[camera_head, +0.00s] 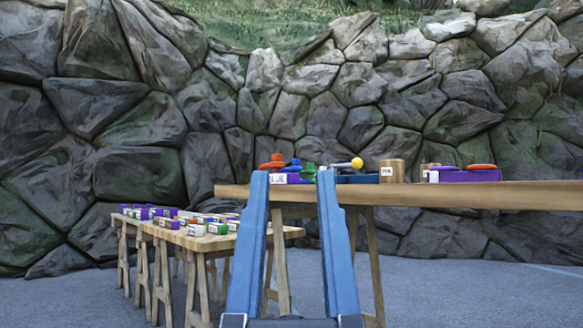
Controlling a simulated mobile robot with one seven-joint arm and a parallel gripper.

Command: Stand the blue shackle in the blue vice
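My gripper (292,174) reaches forward from the bottom of the view, its two long blue fingers apart with nothing visible between them. Beyond it is a high wooden table (460,194). A purple block (292,179) there has a white label that seems to read BLUE, partly behind the left fingertip. A small blue piece (292,164) shows just above this block. A low blue object (358,179) lies right of the right fingertip. I cannot tell which of these is the blue shackle or the blue vice; they are small and partly hidden.
An orange-red piece (272,161), green piece (309,170), yellow ball (357,163), labelled wooden cylinder (393,171) and purple block with red top (481,172) share the high table. Lower tables (262,237) with several labelled blocks stand left. A rock wall (140,140) stands behind.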

